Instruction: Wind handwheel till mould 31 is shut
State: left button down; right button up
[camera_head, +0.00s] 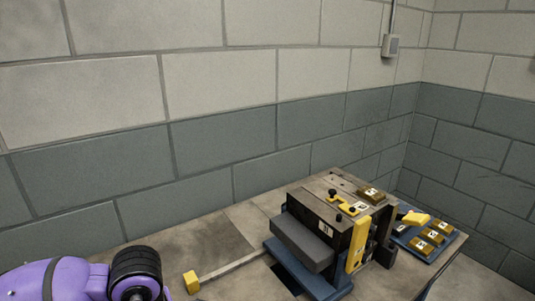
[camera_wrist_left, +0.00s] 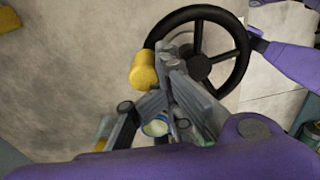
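A black three-spoked handwheel (camera_wrist_left: 236,73) fills the top middle of the left wrist view. A yellow cylindrical knob (camera_wrist_left: 145,72) shows at its left side. My left gripper (camera_wrist_left: 176,68) overlaps the wheel's lower left, beside the knob; whether its fingers close on anything is unclear. In the head view, a mould press (camera_head: 318,215) with dark plates stands on the bench; its small white label is too small to read surely. A grey block (camera_head: 301,243) sits at its front. The handwheel is not visible in the head view. My right gripper is not in view.
A bar with a yellow end (camera_head: 191,282) reaches left from the press over the bench (camera_head: 215,245). A yellow upright piece (camera_head: 357,246) stands on the press's right side. A blue tray (camera_head: 402,240) with several labelled brown blocks lies at the right. Block walls close off the back.

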pick_arm(q)
jog(key=shift+w+r+t+p, duration=0.3)
jog(key=shift+w+r+p, duration=0.05)
jog(key=shift+w+r, duration=0.75)
jog(key=shift+s+r+p, duration=0.2)
jog(key=shift+r+p, duration=1.8)
jog(key=shift+r, duration=1.55)
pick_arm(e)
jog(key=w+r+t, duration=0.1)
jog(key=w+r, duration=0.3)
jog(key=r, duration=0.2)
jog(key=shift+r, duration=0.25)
pick_arm(q)
jog(key=shift+f, duration=0.1)
jog(key=shift+s, duration=0.1)
